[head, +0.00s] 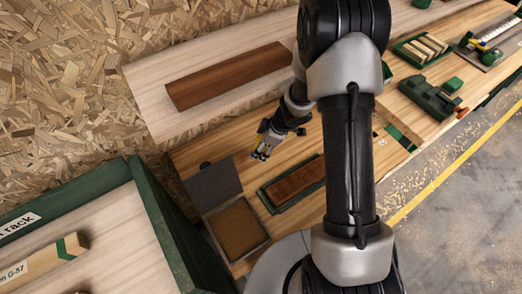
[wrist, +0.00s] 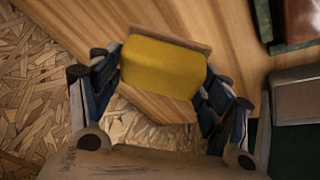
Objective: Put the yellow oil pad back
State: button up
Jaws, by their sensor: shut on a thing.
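The yellow oil pad (wrist: 163,67) sits between my fingers in the wrist view, with a thin wooden-coloured strip along its far edge. My gripper (wrist: 160,82) is shut on it, one dark finger at each side. In the head view my gripper (head: 261,152) is small, over the bench behind an open shallow tin. The pad is mostly hidden there, showing only as a bit of yellow. The tin (head: 266,240) has a brown inside and a grey lid (head: 212,184) standing open at its back left.
A brown block in a green tray (head: 268,202) is right of the tin. A long reddish-brown board (head: 228,75) lies at the back. A green-edged rack (head: 150,190) stands front left. Green fixtures (head: 430,98) and tools are at right. Bare bench lies around my gripper.

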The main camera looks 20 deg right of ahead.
jog(key=shift+w+f+b, duration=0.15)
jog(key=shift+f+b, duration=1.55)
jog(key=shift+f, duration=1)
jog(key=shift+f, duration=0.2)
jog(key=o, duration=1.4)
jog(key=shift+r, duration=0.1)
jog(key=shift+r, duration=0.25)
jog(key=p+v, duration=0.6)
jog(key=v, duration=0.5)
jog(key=shift+d+r, duration=0.1)
jog(key=shift+r, duration=0.2)
